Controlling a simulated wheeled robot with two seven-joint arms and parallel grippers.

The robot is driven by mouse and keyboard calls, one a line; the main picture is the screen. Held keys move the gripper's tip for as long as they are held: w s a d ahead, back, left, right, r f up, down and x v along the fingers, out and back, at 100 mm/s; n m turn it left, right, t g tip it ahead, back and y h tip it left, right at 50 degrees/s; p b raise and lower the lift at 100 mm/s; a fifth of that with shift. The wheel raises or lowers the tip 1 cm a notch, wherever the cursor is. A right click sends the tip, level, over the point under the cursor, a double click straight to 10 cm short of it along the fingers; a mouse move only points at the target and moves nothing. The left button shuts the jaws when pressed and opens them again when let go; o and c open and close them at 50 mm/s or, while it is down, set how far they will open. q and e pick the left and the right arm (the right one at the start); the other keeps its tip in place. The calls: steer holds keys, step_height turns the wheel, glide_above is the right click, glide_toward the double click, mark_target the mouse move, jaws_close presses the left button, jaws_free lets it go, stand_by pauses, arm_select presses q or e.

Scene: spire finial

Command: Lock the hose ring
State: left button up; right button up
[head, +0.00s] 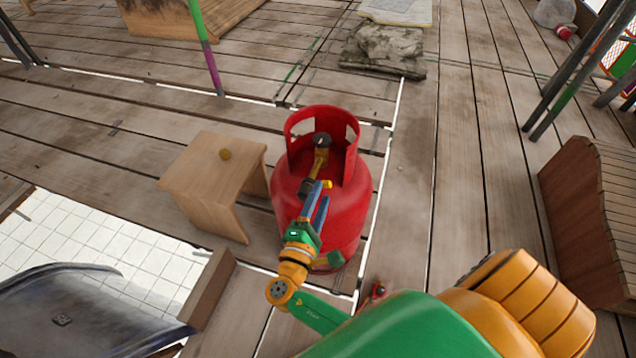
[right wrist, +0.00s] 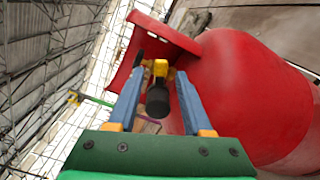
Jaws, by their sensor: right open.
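A red gas cylinder (head: 345,215) stands upright on the planks, with an open collar around its top. Inside the collar sits a yellow valve fitting (head: 320,160) with a black knob on top. A black ring-like end piece (head: 307,188) is on its near side; in the right wrist view the black piece (right wrist: 157,100) points towards the camera. In the right wrist view the fingers (right wrist: 161,73) stand on either side of the black piece, with gaps visible. My left gripper is out of view.
A small wooden stool (head: 205,175) stands close left of the cylinder. A brown wooden piece (head: 590,220) stands at the right. A grey stack (head: 385,50) lies behind. The plank floor right of the cylinder is mostly clear.

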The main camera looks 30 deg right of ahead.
mark_target(325, 186)
steer(key=x, duration=0.4)
steer(key=shift+w+d, duration=0.15)
steer(key=shift+d, duration=0.05)
jaws_close()
steer(key=shift+f, duration=0.1)
